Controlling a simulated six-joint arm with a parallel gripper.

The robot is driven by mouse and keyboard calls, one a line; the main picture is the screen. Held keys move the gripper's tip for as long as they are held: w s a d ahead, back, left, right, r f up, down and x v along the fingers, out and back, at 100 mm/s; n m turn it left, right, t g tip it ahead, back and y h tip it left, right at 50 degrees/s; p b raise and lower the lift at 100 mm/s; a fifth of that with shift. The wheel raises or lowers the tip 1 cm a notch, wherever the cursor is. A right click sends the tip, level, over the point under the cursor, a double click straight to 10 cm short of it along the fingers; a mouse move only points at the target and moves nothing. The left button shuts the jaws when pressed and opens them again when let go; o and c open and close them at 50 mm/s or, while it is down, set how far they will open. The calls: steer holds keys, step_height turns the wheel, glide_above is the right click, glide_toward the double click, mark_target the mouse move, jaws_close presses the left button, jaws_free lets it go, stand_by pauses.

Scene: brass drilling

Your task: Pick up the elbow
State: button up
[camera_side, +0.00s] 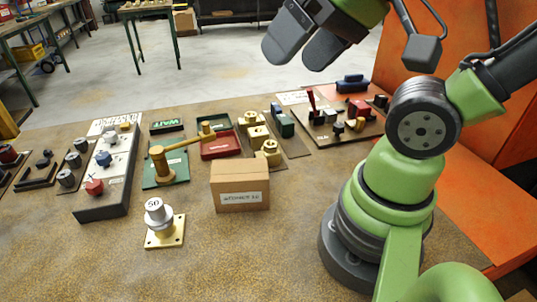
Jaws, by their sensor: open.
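Several small brass-coloured pieces (258,136) stand in a row on a mat near the middle of the bench; the nearest is rounded with a hole. One may be the elbow, but they are too small for me to be sure of their shape. My gripper (312,48) is at the top of the view, above the back of the bench. Its two grey fingers are apart with nothing between them. It is well clear of the brass pieces.
A cardboard box (240,191) stands in front of the brass pieces. A brass mallet (162,166) is at left, near a red tray (221,146). A weight marked 50 (158,214) sits on a brass stand. The front bench is clear.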

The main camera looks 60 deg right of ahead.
steer(key=w+d+f+n+g+h, duration=0.2)
steer(key=w+d+f+n+g, duration=0.15)
steer(key=w, duration=0.35)
steer(key=n+g, duration=0.4)
steer(key=n, duration=0.6)
glide_above(268, 144)
steer(key=shift+m, duration=0.25)
steer(key=f, duration=1.9)
steer(key=shift+s+d, duration=0.15)
steer(key=shift+s, duration=0.1)
steer(key=shift+w+f, duration=0.2)
steer(key=shift+f, duration=2.9)
steer(key=shift+c, duration=0.2)
jaws_close()
